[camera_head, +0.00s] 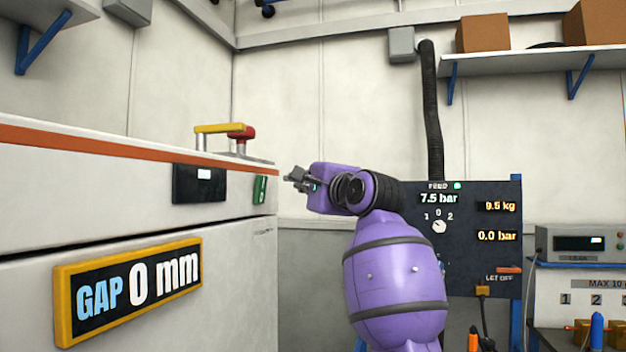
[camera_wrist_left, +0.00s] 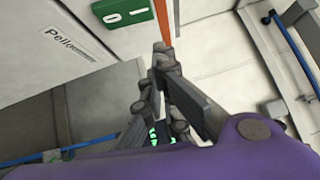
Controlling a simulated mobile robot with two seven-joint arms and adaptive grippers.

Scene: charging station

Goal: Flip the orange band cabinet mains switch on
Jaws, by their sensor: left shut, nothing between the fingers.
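The white cabinet (camera_head: 110,235) with an orange band (camera_head: 90,143) along its top stands at the left. Its mains switch is a small green plate (camera_head: 259,190) near the right end of the front, below the band. My left gripper (camera_head: 290,178) is shut and empty, just right of the cabinet's corner. In the wrist view its fingertips (camera_wrist_left: 162,52) are apart from the switch, beside the orange band.
A black display (camera_head: 199,184) sits left of the switch, and a yellow-framed GAP 0 mm sign (camera_head: 130,290) is below. A yellow handle (camera_head: 220,128) and red knob (camera_head: 243,134) are on top of the cabinet. A dark gauge panel (camera_head: 470,240) stands behind my arm, at the right.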

